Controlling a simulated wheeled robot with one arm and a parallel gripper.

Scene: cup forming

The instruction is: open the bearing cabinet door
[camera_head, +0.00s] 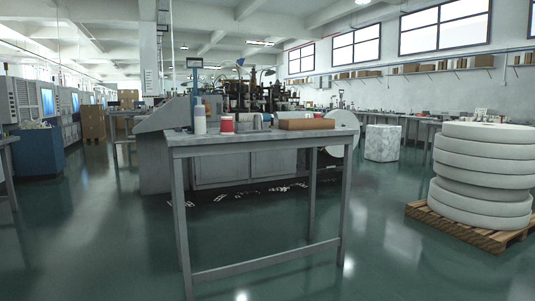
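No part of my gripper shows in the head view. A large grey machine stands behind a table in the middle, and its lower body has flat grey cabinet panels (222,169) that look shut. I cannot tell whether one of these is the bearing cabinet door, and no handle can be made out. The table's top and legs hide part of this machine front.
A grey metal table (262,136) stands in front of the machine, with a white bottle (199,121), a red-and-white container (227,124) and a brown box (306,124). White rolls (485,155) stack on a wooden pallet (455,229) at right.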

